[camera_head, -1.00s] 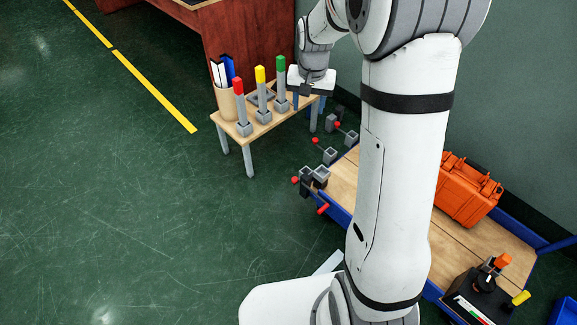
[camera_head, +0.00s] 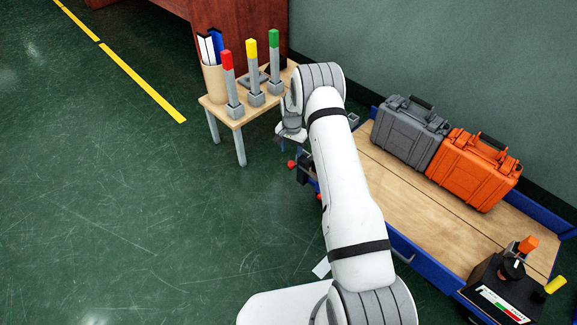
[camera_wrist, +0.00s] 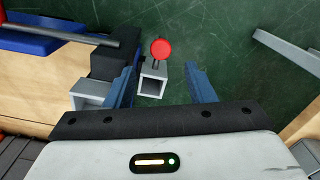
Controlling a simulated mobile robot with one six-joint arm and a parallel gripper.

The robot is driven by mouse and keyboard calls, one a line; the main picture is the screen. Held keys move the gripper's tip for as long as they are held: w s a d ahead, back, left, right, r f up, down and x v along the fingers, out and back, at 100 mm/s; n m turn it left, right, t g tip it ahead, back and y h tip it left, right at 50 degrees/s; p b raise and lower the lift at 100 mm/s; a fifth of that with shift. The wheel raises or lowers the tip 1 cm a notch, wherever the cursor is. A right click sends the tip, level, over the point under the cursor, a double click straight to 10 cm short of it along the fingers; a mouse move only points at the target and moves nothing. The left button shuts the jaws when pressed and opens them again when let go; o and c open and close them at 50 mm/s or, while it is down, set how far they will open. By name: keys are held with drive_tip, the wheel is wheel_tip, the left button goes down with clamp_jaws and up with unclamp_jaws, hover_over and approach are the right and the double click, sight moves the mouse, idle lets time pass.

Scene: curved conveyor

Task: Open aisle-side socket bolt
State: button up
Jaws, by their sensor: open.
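In the wrist view a red round knob (camera_wrist: 161,48) stands on a thin stem at a grey square socket (camera_wrist: 152,78), and both lie between my gripper's blue fingers. My gripper (camera_wrist: 160,70) is open, with a finger on either side and nothing held. A second grey square piece (camera_wrist: 91,93) sits left of the left finger. In the head view my gripper (camera_head: 288,146) hangs at the cart's far-left end, just above a red knob (camera_head: 292,164). Another red knob (camera_head: 319,197) shows lower beside my arm. My arm hides most of the socket fittings.
The blue-framed cart (camera_head: 405,245) with a wooden deck carries a grey case (camera_head: 410,130), an orange case (camera_head: 472,168) and a black control box (camera_head: 500,288). A small table (camera_head: 238,118) with red, yellow and green posts stands behind my gripper. Floor to the left is clear.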

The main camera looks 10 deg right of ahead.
sight(291, 164)
wheel_tip(291, 164, down, 8)
drive_tip(key=shift+r+b, duration=0.25)
drive_tip(key=shift+b, duration=0.95)
clamp_jaws()
